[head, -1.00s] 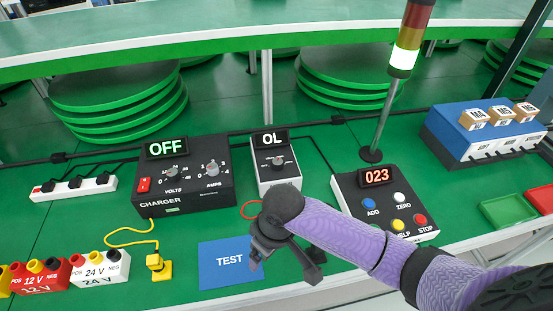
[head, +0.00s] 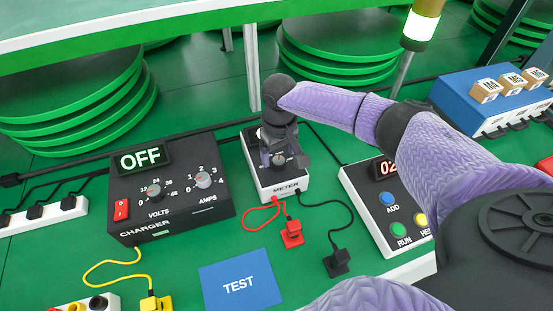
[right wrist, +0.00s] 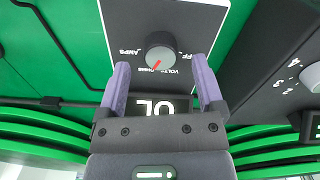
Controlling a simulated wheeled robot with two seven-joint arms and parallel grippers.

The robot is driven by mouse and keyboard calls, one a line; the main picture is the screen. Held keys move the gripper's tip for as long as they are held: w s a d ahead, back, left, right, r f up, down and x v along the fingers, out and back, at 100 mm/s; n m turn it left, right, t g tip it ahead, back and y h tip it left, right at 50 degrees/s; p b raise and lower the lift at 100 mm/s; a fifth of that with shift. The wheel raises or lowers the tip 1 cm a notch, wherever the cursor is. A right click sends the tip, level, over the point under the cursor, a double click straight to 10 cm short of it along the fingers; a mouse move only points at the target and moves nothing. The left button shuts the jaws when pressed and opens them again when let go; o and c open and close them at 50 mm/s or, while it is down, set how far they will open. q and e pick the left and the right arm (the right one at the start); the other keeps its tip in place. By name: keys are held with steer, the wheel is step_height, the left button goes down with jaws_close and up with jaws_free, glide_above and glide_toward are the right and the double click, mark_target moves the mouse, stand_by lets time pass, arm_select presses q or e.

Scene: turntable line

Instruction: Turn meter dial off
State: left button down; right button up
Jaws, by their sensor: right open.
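The meter (head: 285,183) is a white box with a black face at mid-table. Its dial (head: 278,160) is a round grey knob. In the right wrist view the dial (right wrist: 160,50) has a red pointer aimed at the OHMS mark, away from OFF. The meter's display (right wrist: 153,106) reads OL, upside down there. My right gripper (head: 284,160) is above the meter, pointing down at the face. In the right wrist view its open fingers (right wrist: 160,62) stand on either side of the dial, with visible gaps. My left gripper is not in view.
The charger (head: 165,205) stands left of the meter, close to it. Red and black plugs (head: 291,233) with leads lie in front. A blue TEST mat (head: 240,281) lies nearer. The button box (head: 374,215) is to the right, partly behind my right arm.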

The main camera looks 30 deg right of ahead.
step_height(320, 180, down, 2)
jaws_close()
steer(key=shift+r, duration=0.1)
stand_by(0.4)
